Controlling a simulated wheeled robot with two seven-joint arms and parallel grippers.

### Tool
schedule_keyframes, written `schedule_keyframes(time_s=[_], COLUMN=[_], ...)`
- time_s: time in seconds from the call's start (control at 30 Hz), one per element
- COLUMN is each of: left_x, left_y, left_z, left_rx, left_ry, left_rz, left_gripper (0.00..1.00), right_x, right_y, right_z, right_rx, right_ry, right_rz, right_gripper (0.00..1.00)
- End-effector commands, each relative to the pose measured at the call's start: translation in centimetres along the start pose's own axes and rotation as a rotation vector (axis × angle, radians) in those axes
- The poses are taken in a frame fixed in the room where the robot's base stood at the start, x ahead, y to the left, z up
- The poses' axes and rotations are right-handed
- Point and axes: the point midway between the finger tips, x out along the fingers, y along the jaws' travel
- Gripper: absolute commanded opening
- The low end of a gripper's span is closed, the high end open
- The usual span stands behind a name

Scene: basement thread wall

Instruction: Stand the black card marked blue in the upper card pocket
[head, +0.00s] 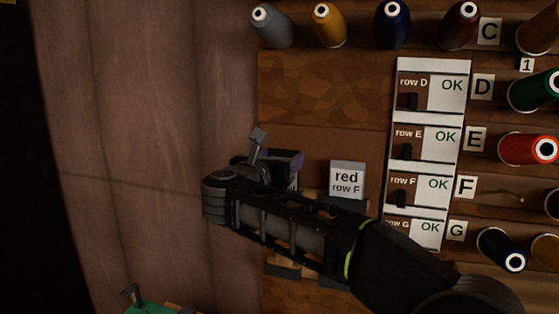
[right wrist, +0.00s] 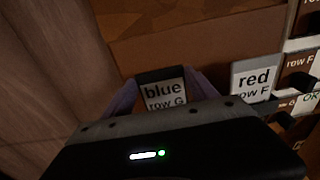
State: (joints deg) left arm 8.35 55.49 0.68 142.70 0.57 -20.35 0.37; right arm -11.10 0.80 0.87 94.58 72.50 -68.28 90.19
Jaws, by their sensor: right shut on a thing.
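The black card marked blue (right wrist: 164,94), with a white face reading "blue row G", shows in the right wrist view. My right gripper (head: 284,164) is shut on it, with a purple finger at each side of the card. In the head view the gripper is at the board, left of the red card, and its own arm hides the blue card's face. A grey card marked "red row F" (head: 347,179) stands upright to the right; it also shows in the right wrist view (right wrist: 256,78). I cannot make out the upper card pocket behind my arm.
A white strip of "OK" row panels (head: 430,122) with dark levers stands right of the red card. Thread spools (head: 392,25) line the top and right. Brown curtain-like folds (head: 150,130) fill the left. A teal thing (head: 150,306) shows at the bottom left.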

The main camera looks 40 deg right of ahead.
Motion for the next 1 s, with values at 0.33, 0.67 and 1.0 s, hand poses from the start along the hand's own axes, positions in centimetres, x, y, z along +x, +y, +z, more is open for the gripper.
schedule_keyframes(time_s=[0.33,0.67,1.0], left_x=[0.28,0.7,0.69], left_y=[-0.1,-0.25,-0.25], left_z=[0.0,-0.01,-0.01], left_rx=[0.0,0.0,0.0], left_ry=[0.0,0.0,0.0], left_rz=[0.0,0.0,0.0], left_gripper=[0.36,0.36,0.36], right_x=[0.01,0.02,0.03], right_y=[0.0,0.0,-0.01], right_z=[-0.26,-0.59,-0.6], right_rx=[0.0,0.0,0.0], right_ry=[0.0,0.0,0.0], right_rz=[0.0,0.0,0.0], right_gripper=[0.48,0.48,0.93])
